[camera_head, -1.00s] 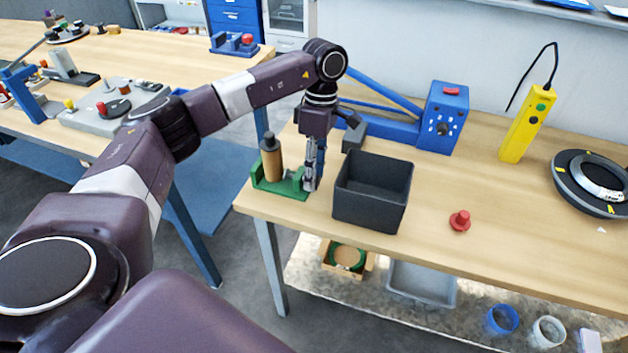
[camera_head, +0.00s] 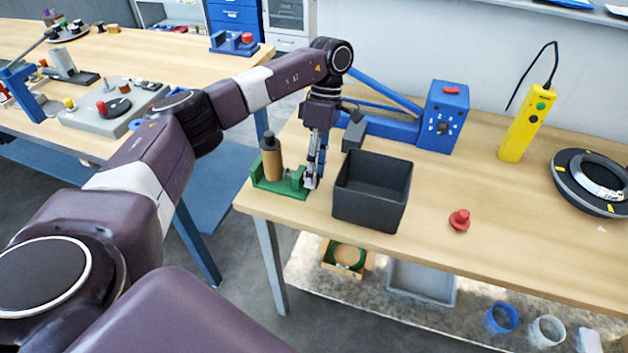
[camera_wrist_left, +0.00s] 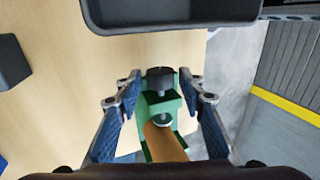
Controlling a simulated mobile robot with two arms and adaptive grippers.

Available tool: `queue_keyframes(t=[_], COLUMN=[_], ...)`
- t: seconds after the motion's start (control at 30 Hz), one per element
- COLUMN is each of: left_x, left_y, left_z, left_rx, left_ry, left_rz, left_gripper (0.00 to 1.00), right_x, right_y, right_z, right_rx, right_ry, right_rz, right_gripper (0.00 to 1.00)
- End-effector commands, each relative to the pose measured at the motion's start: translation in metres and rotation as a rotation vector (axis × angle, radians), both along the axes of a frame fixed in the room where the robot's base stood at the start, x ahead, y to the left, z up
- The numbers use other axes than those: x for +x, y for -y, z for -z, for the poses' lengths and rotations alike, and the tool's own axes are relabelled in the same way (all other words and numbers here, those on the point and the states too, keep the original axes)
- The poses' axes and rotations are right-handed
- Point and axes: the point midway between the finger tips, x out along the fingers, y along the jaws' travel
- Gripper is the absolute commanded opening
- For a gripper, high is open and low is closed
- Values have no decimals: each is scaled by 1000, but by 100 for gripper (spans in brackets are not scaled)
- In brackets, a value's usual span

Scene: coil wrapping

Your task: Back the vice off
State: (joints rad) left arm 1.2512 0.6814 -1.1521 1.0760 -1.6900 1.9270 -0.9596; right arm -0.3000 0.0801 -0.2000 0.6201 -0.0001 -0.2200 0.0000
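The small green vice (camera_head: 290,189) sits at the left end of the near bench. A brown cylinder (camera_head: 272,163) with a dark top stands upright in it. In the left wrist view the green vice (camera_wrist_left: 173,104) shows between my fingers, with the brown cylinder (camera_wrist_left: 165,145), a metal screw part (camera_wrist_left: 161,118) and a black knob (camera_wrist_left: 160,78). My left gripper (camera_head: 311,184) points down at the vice's right end. It is open, with the fingertips (camera_wrist_left: 160,81) on either side of the knob and gaps visible on both sides. My right gripper is not in view.
A dark open bin (camera_head: 370,211) stands just right of my left gripper. Behind are a blue machine (camera_head: 440,118) and a yellow hand control (camera_head: 526,128). A red knobbed piece (camera_head: 459,220) and a dark ring (camera_head: 590,180) lie to the right.

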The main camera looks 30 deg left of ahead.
Motion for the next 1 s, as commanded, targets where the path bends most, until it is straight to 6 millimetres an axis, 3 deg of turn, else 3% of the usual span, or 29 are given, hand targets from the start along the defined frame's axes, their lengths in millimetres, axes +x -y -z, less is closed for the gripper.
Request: queue_keyframes(t=[0.6,1.0], left_x=[21,23], left_y=[-5,-6], left_z=[-62,-66], left_rx=[1,0], left_ry=[1,0], left_rz=[-1,0], left_gripper=[36,36], right_x=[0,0], right_y=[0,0], right_z=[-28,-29], right_rx=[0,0], right_ry=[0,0], right_rz=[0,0], right_gripper=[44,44])
